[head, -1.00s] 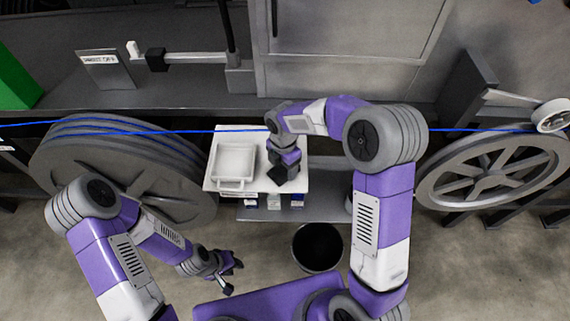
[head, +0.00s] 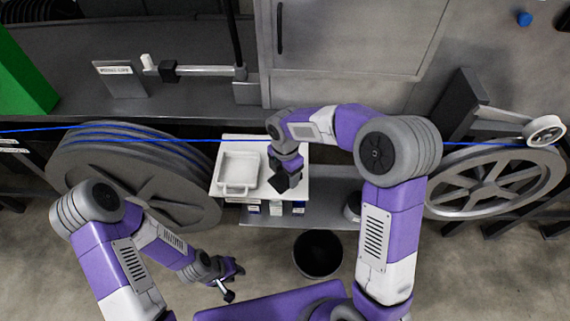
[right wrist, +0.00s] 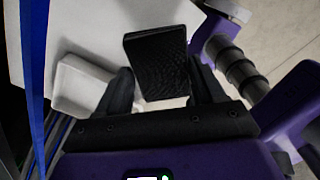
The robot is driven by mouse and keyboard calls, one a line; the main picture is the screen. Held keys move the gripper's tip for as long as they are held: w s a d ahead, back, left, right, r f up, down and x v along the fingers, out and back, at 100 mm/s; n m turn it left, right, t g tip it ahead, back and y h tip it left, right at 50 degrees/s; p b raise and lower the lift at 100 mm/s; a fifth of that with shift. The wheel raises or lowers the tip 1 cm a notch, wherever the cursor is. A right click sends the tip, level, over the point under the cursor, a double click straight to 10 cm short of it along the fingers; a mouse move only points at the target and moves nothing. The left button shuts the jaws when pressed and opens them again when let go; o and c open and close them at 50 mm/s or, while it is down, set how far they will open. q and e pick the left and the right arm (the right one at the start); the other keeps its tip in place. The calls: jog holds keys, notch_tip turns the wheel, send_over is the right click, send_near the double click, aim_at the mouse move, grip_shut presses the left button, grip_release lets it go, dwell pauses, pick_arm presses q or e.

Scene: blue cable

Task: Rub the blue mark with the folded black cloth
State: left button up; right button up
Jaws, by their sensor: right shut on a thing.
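The folded black cloth (right wrist: 157,62) is between the fingers of my right gripper (right wrist: 160,78) in the right wrist view, and they are shut on it. In the head view this gripper (head: 286,180) is over the right part of a white table, in front of the blue cable (head: 470,143). The cable also runs along the left of the right wrist view (right wrist: 35,70). I cannot make out a separate blue mark in either view. My left gripper (head: 234,281) is empty and open, low over the floor.
A white tray (head: 238,188) sits on the white table (head: 262,147), left of my right gripper. Cable reels stand left (head: 185,195) and right (head: 490,185). A black bin (head: 318,255) is on the floor. A grey cabinet (head: 350,50) stands behind.

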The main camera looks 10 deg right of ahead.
jog(key=shift+r+p, duration=0.6)
jog(key=shift+r, duration=0.45)
